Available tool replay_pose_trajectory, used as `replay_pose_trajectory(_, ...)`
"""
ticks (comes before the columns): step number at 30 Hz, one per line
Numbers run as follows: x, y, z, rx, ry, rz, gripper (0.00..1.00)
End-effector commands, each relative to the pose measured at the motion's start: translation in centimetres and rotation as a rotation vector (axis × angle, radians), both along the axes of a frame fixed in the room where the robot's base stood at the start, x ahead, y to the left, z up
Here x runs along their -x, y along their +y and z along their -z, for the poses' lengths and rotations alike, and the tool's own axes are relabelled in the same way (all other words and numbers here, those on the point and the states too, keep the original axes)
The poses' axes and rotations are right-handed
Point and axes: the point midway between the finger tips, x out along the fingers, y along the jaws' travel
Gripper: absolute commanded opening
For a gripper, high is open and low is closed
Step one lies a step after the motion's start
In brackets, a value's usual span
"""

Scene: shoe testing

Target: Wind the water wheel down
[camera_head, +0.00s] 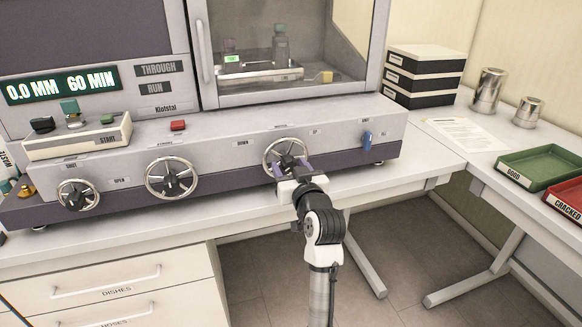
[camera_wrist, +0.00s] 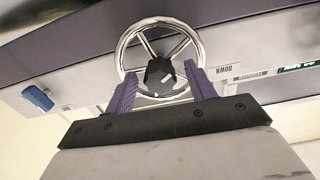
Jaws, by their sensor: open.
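The handwheel with a chrome rim, spokes and a dark hub (camera_head: 284,148) is the right one of three on the machine's front, between small DOWN and UP labels. I take it as the water wheel. It also shows in the wrist view (camera_wrist: 150,23), facing my camera. My gripper (camera_head: 290,166) is in front of this wheel, its lower part covering some of the rim. In the wrist view my gripper's two purple fingers (camera_wrist: 160,77) are apart, one on each side of the hub, overlapping the lower rim. Whether they touch the wheel I cannot tell.
Two other handwheels, a middle one (camera_head: 171,178) and a left one (camera_head: 78,195), sit on the same panel. A blue switch (camera_head: 367,140) is right of the wheel. A glass-fronted chamber (camera_head: 285,45) stands above. Green (camera_head: 545,165) and red trays lie far right.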

Motion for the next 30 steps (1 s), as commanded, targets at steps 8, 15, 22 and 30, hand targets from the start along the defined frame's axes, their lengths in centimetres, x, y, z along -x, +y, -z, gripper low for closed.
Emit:
replay_pose_trajectory(8, 0.03, -0.02, 0.0, 0.0, 0.0, 0.0, 0.33)
replay_pose_trajectory(15, 0.04, -0.02, 0.0, 0.0, 0.0, 0.0, 0.1)
replay_pose_trajectory(22, 0.04, -0.04, 0.15, 0.034, -0.012, 0.0, 0.1)
replay_pose_trajectory(30, 0.04, -0.07, 0.41, 0.185, -0.063, 0.0, 0.1)
